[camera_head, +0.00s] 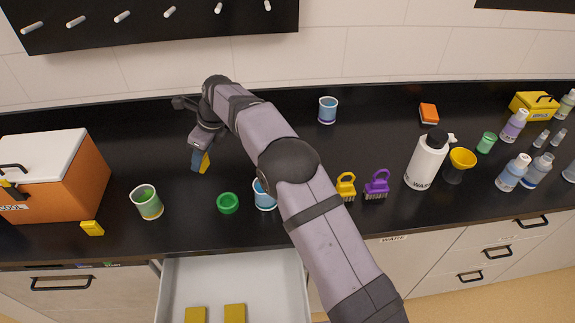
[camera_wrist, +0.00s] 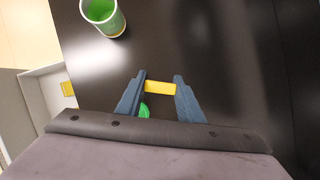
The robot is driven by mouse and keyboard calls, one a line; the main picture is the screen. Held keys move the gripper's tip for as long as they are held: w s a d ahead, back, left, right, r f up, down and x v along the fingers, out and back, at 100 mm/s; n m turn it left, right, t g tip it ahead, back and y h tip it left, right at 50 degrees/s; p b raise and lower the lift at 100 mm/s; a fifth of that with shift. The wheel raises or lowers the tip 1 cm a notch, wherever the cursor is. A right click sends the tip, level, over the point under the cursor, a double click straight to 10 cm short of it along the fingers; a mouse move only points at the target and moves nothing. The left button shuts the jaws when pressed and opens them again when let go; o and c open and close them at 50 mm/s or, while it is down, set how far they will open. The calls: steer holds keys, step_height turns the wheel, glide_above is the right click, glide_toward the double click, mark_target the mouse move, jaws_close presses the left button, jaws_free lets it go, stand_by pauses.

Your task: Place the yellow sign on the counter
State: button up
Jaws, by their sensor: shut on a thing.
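The yellow sign (camera_head: 205,163) is a small yellow piece held at the tips of my gripper (camera_head: 200,160), above the black counter (camera_head: 300,150). In the wrist view the sign (camera_wrist: 160,88) spans the gap between the two blue fingers of my gripper (camera_wrist: 160,90), which are shut on it. The black counter surface (camera_wrist: 230,50) lies below it. I cannot tell how high the sign is above the counter or whether it touches it.
A green-filled cup (camera_head: 147,203) and a green ring-like lid (camera_head: 228,203) stand near the front edge. An orange box (camera_head: 75,185) is at left, with a yellow block (camera_head: 92,228) beside it. An open drawer (camera_head: 255,275) holds yellow pieces. The counter behind my gripper is clear.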

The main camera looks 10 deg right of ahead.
steer(key=a+m+t+h, duration=0.1)
steer(key=a+m, duration=0.3)
steer(key=a, duration=0.5)
steer(key=shift+s+r+b, duration=0.3)
steer(key=shift+b, duration=0.05)
steer(key=shift+d, duration=0.1)
steer(key=shift+f+p, duration=0.85)
steer(key=shift+f, duration=4.15)
steer(key=shift+f, duration=0.1)
steer(key=o, duration=1.1)
steer(key=shift+r, duration=0.2)
